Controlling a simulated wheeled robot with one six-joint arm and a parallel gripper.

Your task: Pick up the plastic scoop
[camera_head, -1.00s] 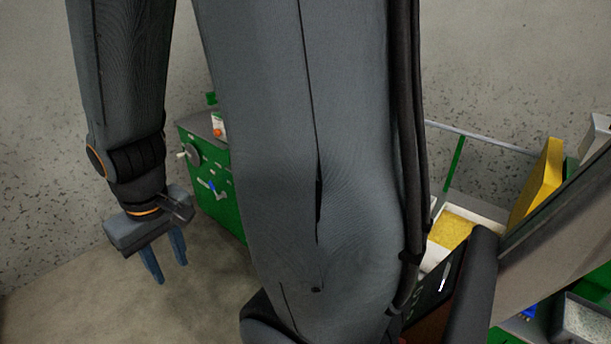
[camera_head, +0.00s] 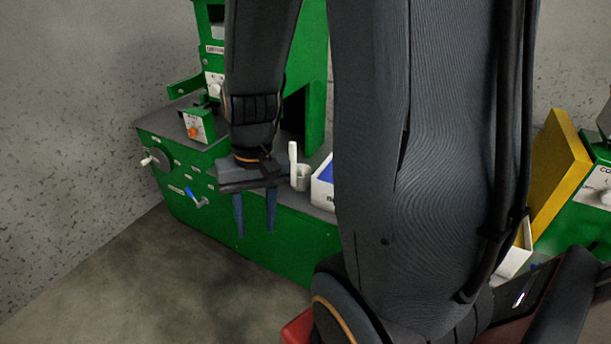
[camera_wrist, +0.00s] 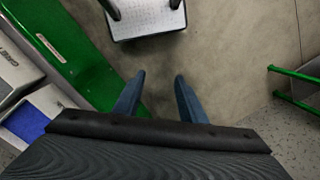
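My gripper (camera_head: 255,212) hangs pointing down in front of the green machine bench (camera_head: 290,240) in the head view. Its two blue fingers are apart with nothing between them; in the wrist view the gripper (camera_wrist: 160,78) is also open, above bare floor. A white cup-like thing with an upright white handle (camera_head: 300,172) stands on the bench just right of my wrist in the head view. It may be the plastic scoop, but I cannot tell for sure.
A white box with blue inside (camera_head: 323,185) is beside the cup, partly hidden by my arm. A yellow panel (camera_head: 556,175) stands at the right. A speckled platform (camera_wrist: 143,15) shows in the wrist view. Floor left of the bench (camera_head: 120,290) is clear.

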